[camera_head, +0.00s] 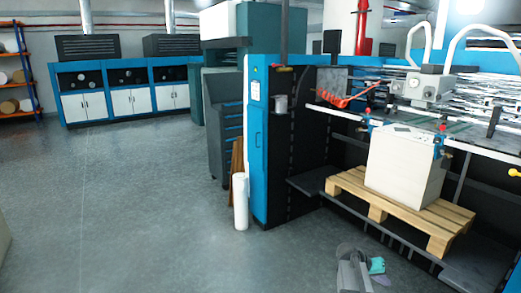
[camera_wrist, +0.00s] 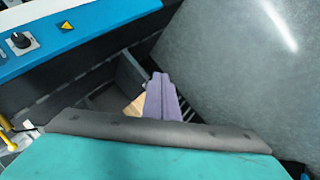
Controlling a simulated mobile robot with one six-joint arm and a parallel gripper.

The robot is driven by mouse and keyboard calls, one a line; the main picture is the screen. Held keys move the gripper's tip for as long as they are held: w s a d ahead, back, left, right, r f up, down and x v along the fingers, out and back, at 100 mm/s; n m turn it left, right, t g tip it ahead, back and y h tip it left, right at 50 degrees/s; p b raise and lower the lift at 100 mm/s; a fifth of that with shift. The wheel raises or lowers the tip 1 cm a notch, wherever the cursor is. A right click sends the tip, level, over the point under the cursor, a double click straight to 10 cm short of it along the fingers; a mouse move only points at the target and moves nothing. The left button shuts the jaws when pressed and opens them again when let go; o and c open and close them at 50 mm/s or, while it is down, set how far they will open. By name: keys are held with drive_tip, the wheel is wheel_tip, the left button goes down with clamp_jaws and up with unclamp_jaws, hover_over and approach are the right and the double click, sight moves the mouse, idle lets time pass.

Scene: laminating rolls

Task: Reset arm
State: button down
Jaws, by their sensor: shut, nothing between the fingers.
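My arm shows at the bottom of the head view, low over the grey floor, with a teal part of my gripper (camera_head: 377,266) at its end. In the wrist view the two pale purple fingers of my gripper (camera_wrist: 160,78) lie together with nothing between them. The teal and dark grey body of the gripper fills the bottom of that view. The fingers touch nothing that I can see.
A blue-and-black machine (camera_head: 259,140) stands at centre right. Inside it a white block (camera_head: 403,168) rests on a wooden pallet (camera_head: 435,222). A white roll (camera_head: 240,203) stands upright beside the machine. The floor (camera_head: 120,200) on the left is clear.

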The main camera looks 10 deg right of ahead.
drive_tip(key=s+a+f+n+y, duration=0.1)
drive_tip(key=s+a+f, duration=0.2)
drive_tip(key=a+f, duration=0.45)
drive_tip(key=s+a+f+n+g+y, duration=0.1)
drive_tip(key=s+a+f+n, duration=0.15)
drive_tip(key=a+f, duration=0.55)
drive_tip(key=s+a+f+n+y, duration=0.1)
drive_tip(key=s+a+f+y, duration=0.1)
drive_tip(key=s+a+f, duration=0.5)
drive_tip(key=s+a+f+n+g+y, duration=0.1)
drive_tip(key=s+a+f, duration=0.3)
drive_tip(key=s+a, duration=0.6)
drive_tip(key=s+a+f+n+g+y, duration=0.2)
drive_tip(key=s+a+f+g+y, duration=0.1)
drive_tip(key=s+a, duration=0.7)
drive_tip(key=shift+a+f+y, duration=0.4)
drive_tip(key=shift+a+y, duration=0.2)
drive_tip(key=shift+w+d, duration=0.1)
